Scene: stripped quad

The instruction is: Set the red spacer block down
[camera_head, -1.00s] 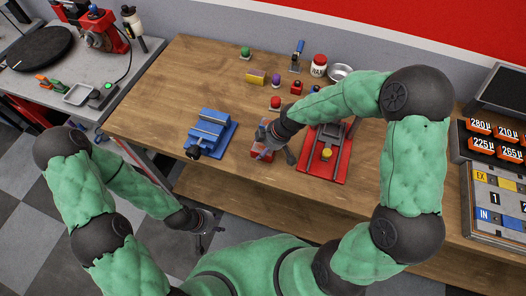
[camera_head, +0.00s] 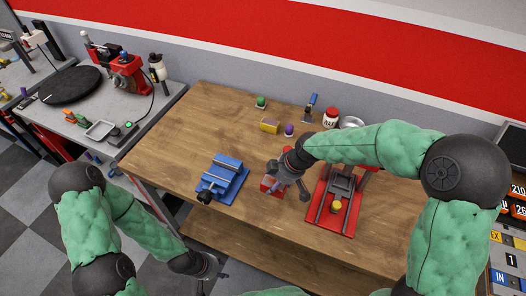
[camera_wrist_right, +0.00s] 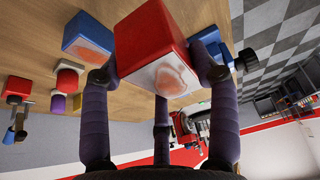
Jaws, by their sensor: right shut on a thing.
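The red spacer block (camera_wrist_right: 150,40), with a pale patch on its near face, sits between the fingers of my right gripper (camera_wrist_right: 155,70) in the right wrist view. In the head view, part of the red block (camera_head: 268,187) shows beside the fingers of my right gripper (camera_head: 284,186), between the blue vise and the red fixture. The gripper is shut on the block. I cannot tell whether the block touches the wooden table (camera_head: 180,130). My left gripper (camera_head: 210,270) hangs low in front of the table, away from the block; its jaws are too small to read.
A blue vise (camera_head: 222,178) stands left of my right gripper, and a red fixture (camera_head: 326,218) stands right. Behind are a yellow block (camera_head: 270,125), a purple piece (camera_head: 289,130), a green piece (camera_head: 261,102) and a red jar (camera_head: 331,117). The table's left part is bare.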

